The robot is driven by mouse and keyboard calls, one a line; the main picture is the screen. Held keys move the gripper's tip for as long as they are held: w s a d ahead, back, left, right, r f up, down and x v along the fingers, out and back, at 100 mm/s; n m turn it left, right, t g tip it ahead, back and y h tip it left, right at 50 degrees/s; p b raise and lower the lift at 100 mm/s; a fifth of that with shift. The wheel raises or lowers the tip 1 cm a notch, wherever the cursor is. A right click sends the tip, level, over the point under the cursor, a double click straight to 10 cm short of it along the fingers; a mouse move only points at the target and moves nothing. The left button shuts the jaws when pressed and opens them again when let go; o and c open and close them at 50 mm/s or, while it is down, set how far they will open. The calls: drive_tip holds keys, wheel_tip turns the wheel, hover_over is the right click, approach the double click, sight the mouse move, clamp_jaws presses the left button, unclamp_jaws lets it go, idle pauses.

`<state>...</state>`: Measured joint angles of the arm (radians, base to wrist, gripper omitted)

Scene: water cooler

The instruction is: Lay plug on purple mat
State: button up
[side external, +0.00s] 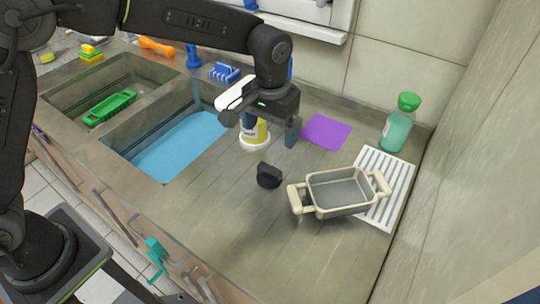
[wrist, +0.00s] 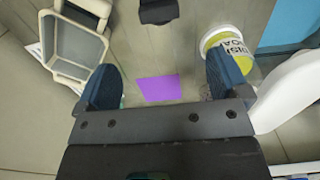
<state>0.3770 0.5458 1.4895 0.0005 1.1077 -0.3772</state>
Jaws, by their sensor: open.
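The purple mat (side external: 326,132) lies flat and empty on the counter behind and right of my gripper. In the wrist view the mat (wrist: 160,89) shows between the two fingers, farther off. The plug, seemingly the black rounded piece (side external: 269,176), stands on the counter in front of my gripper, left of the grey pan. It shows cut off at the top edge of the wrist view (wrist: 158,11). My gripper (side external: 270,128) is open and empty above the counter, with blue fingers (wrist: 164,84). One finger partly hides a yellow-labelled container.
The yellow-labelled container (side external: 252,138) stands close beside my gripper. A grey pan with cream handles (side external: 340,192) rests partly on a white ribbed rack (side external: 389,170). A green-capped bottle (side external: 397,130) stands behind the rack. A water-filled sink (side external: 180,148) is at left.

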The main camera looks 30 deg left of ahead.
sight(266, 171)
drive_tip(key=shift+s+f, duration=0.1)
